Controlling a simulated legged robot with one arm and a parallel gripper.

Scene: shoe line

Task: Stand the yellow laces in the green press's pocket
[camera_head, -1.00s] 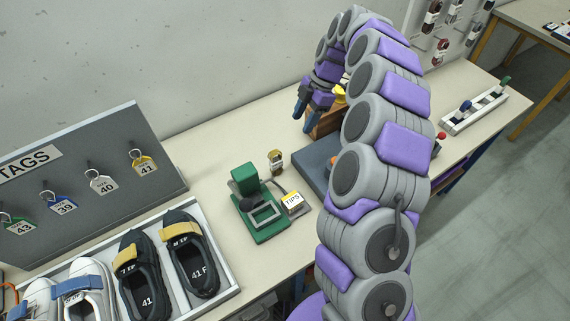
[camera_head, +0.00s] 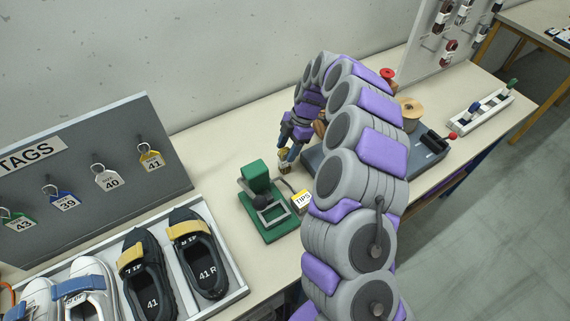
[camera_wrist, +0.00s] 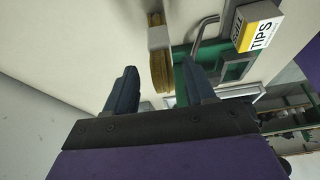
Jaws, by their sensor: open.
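The yellow laces (camera_head: 285,166) are a small bundle with a pale band, standing on the bench just behind the green press, partly hidden by my fingers in the head view. In the wrist view the laces (camera_wrist: 160,70) appear between my two fingertips, and I see no finger touching them. My gripper (camera_head: 288,152) is open and empty, pointing down at the laces; it also shows in the wrist view (camera_wrist: 161,78). The green press (camera_head: 268,228) stands to the front left of my gripper, with a grey metal frame and dark knob. I cannot make out its pocket clearly.
A yellow-and-white TIPS box (camera_head: 301,199) sits right beside the press. A tray (camera_head: 238,285) of shoes and the tag board (camera_head: 100,150) are at left. A blue-grey machine base (camera_head: 313,160), a spool (camera_head: 411,108) and a rack (camera_head: 482,112) lie to the right.

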